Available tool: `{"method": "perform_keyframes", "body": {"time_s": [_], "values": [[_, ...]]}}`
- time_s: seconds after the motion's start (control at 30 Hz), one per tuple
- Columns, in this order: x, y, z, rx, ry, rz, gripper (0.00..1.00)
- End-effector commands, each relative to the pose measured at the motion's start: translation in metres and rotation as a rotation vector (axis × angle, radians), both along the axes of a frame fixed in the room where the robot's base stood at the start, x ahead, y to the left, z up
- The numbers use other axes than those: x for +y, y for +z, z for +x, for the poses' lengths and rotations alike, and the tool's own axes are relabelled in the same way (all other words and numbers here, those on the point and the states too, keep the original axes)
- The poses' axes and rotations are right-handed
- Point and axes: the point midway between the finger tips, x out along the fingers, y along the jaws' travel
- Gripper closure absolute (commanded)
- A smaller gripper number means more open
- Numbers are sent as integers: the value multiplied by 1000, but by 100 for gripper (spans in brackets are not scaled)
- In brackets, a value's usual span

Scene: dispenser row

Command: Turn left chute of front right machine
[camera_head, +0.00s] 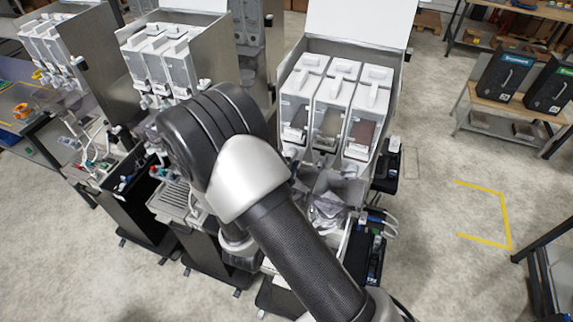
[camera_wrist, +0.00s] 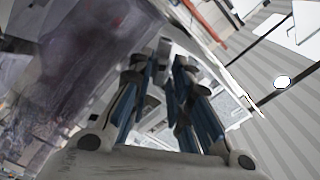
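The front right machine (camera_head: 310,50) stands right of centre in the head view, with three white-lidded canisters (camera_head: 335,105) side by side. Clear and grey chute parts (camera_head: 328,200) show below them; my arm covers the lower left, and I cannot make out the left chute. My gripper is hidden behind my arm in the head view. In the wrist view, my gripper (camera_wrist: 167,62) has two blue-padded fingers with a narrow gap between their tips. A large blurred, see-through purple-grey surface (camera_wrist: 75,75) is close on the left. I cannot tell whether the fingers touch any part.
More dispenser machines (camera_head: 165,55) stand to the left in the row. A black device and cables (camera_head: 378,225) are at the machine's lower right. A wooden bench (camera_head: 500,108) with black boxes stands at the right. Open floor with a yellow marking (camera_head: 505,215) lies right of the machine.

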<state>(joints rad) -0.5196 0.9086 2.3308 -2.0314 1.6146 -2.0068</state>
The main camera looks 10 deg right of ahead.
Motion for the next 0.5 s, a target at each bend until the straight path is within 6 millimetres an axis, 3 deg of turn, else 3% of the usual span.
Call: {"method": "perform_keyframes", "body": {"time_s": [0.3, 0.5], "values": [[0, 0, 0, 0, 0, 0, 99], [0, 0, 0, 0, 0, 0, 100]]}}
